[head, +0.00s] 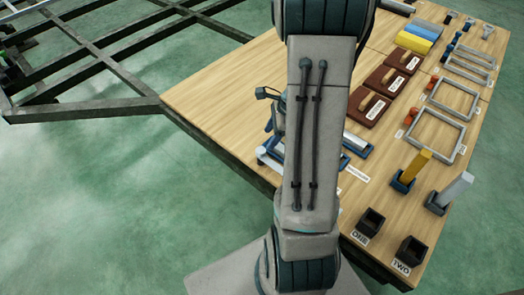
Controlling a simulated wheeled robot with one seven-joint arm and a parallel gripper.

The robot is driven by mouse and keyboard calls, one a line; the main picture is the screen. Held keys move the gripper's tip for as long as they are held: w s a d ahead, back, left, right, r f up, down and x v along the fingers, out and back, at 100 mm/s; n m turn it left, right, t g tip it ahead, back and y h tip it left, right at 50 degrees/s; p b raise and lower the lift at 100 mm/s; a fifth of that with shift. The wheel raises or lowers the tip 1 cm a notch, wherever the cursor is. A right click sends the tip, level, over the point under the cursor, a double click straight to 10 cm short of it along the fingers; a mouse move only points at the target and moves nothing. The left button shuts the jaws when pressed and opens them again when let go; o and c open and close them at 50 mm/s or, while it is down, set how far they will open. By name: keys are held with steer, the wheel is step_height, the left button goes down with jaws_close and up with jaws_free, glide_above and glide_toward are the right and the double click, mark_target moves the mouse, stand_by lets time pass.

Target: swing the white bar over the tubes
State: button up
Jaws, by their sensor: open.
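Blue and pale tube-like parts lie near the table's left edge, mostly behind my arm. Their right ends (356,145) show to the right of my arm, beside a small white label. Blue and white end pieces (267,155) show to the left of my arm. I cannot tell which pale piece is the white bar, or whether it lies across the tubes. My arm fills the middle of the view, and my gripper's fingers are hidden behind it.
The wooden table (205,92) bears brown blocks (368,106), grey square frames (434,135), a yellow upright (415,168), a white upright (452,191) and two dark cups (410,250). A dark metal chassis (85,70) stands at left. The table's left corner is clear.

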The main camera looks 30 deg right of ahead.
mark_target(261, 150)
steer(key=b+x, duration=0.2)
steer(key=x, duration=0.4)
steer(key=shift+a+f, duration=0.1)
steer(key=shift+f, duration=0.15)
